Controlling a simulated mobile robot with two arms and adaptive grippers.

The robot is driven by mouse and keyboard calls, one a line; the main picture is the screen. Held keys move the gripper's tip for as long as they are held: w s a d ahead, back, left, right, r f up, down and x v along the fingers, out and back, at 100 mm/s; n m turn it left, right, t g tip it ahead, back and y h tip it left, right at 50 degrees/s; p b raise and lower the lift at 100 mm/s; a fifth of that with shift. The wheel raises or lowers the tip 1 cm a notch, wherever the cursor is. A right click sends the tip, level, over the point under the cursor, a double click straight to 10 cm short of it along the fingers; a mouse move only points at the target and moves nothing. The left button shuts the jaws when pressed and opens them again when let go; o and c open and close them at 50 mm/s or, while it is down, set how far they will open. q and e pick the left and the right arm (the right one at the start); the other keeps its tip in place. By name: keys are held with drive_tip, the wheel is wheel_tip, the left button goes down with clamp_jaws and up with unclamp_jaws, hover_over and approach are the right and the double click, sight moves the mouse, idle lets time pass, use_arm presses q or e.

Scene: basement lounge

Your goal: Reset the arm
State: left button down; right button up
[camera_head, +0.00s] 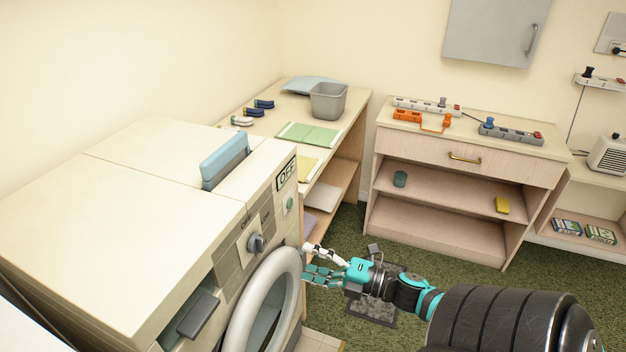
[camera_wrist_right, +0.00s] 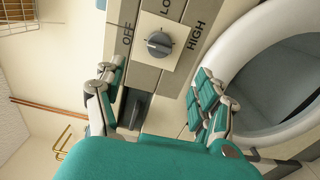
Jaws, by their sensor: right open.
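My right gripper (camera_head: 322,266) reaches in from the right in the head view, in front of the washing machine (camera_head: 110,205), close to its round door (camera_head: 268,300). In the right wrist view my right gripper (camera_wrist_right: 160,95) is open with its fingers spread and nothing between them. Beyond the fingers are the machine's grey dial (camera_wrist_right: 159,44), marked OFF, LOW and HIGH, and the round door (camera_wrist_right: 265,75) at right. I cannot tell whether the fingers touch the machine. My left gripper is not in view.
A desk with a grey bin (camera_head: 328,100) and a green folder (camera_head: 308,134) stands behind the machine. A wooden cabinet (camera_head: 465,160) carries power strips (camera_head: 510,133). A dark object (camera_head: 372,308) lies on the green carpet below my right arm. Carpet between machine and cabinet is mostly open.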

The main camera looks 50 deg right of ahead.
idle(0.4)
drive_tip(key=s+d+f+m+g+h, duration=0.1)
drive_tip(key=s+f+m+g+h, duration=0.3)
drive_tip(key=f, duration=0.7)
drive_tip(key=s+d+f+m+h, duration=0.15)
drive_tip(key=f+m, duration=0.35)
drive_tip(key=f, duration=0.5)
drive_tip(key=s+f+m+g+h, duration=0.25)
drive_tip(key=s+f+m, duration=0.2)
drive_tip(key=f, duration=0.65)
drive_tip(key=s+a+f+m+g, duration=0.3)
drive_tip(key=s+a+f, duration=0.5)
drive_tip(key=s, duration=0.3)
drive_tip(key=s+a+f+m+g+y, duration=0.1)
drive_tip(key=s+a+f+m+g, duration=0.2)
drive_tip(key=s+a+f+g, duration=0.3)
drive_tip(key=s+a+f, duration=0.2)
drive_tip(key=s+f, duration=0.2)
drive_tip(key=s, duration=0.1)
drive_tip(key=shift+s+a+f+m, duration=0.15)
drive_tip(key=shift+s+f+m, duration=0.2)
drive_tip(key=shift+s+f, duration=0.05)
